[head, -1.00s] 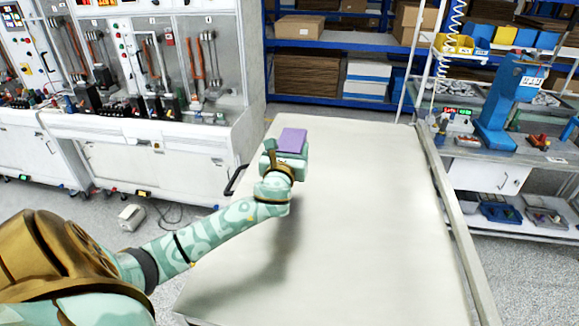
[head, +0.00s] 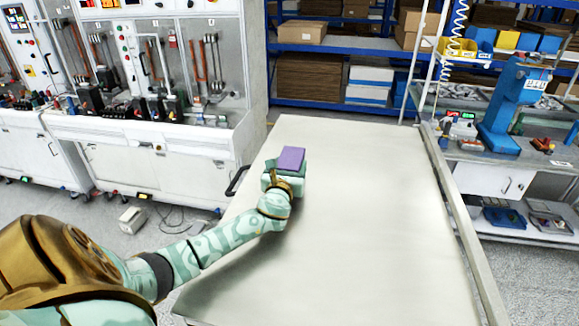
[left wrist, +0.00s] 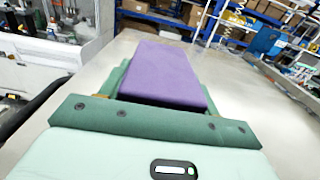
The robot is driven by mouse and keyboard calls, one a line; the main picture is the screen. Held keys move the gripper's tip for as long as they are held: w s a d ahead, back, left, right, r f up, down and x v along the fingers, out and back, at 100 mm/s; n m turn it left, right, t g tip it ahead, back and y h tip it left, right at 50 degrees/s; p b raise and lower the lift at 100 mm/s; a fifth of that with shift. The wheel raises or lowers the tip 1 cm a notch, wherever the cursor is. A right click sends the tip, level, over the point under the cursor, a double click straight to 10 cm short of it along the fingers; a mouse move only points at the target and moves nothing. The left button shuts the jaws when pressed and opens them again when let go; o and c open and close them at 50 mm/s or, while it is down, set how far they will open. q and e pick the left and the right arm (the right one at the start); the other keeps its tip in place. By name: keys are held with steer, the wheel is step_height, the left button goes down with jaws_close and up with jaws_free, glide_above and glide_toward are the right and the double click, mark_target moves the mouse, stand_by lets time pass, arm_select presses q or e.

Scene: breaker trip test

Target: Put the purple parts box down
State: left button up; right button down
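The purple parts box (head: 291,159) is at the far left part of the pale table (head: 350,220) in the head view. My left gripper (head: 284,168) is around it, and the box sticks out beyond the fingers. In the left wrist view the purple box (left wrist: 165,75) lies between the green fingers (left wrist: 118,78), which look shut on its sides. The box is close to the table top; I cannot tell whether its underside touches it. My right gripper is not in view.
The table is otherwise bare, with wide free room to the right of the box. A raised rail (head: 462,220) runs along its right edge. White test cabinets (head: 150,150) stand to the left. A blue shelf (head: 340,45) is behind, and a workbench (head: 500,150) is at the right.

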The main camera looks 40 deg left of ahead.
arm_select(q)
steer(key=o, duration=0.3)
steer(key=shift+s+d+r, duration=0.1)
steer(key=shift+s, duration=0.05)
steer(key=v, duration=1.1)
steer(key=shift+s+d+r, duration=0.1)
steer(key=shift+s+d, duration=0.05)
steer(key=shift+s, duration=0.15)
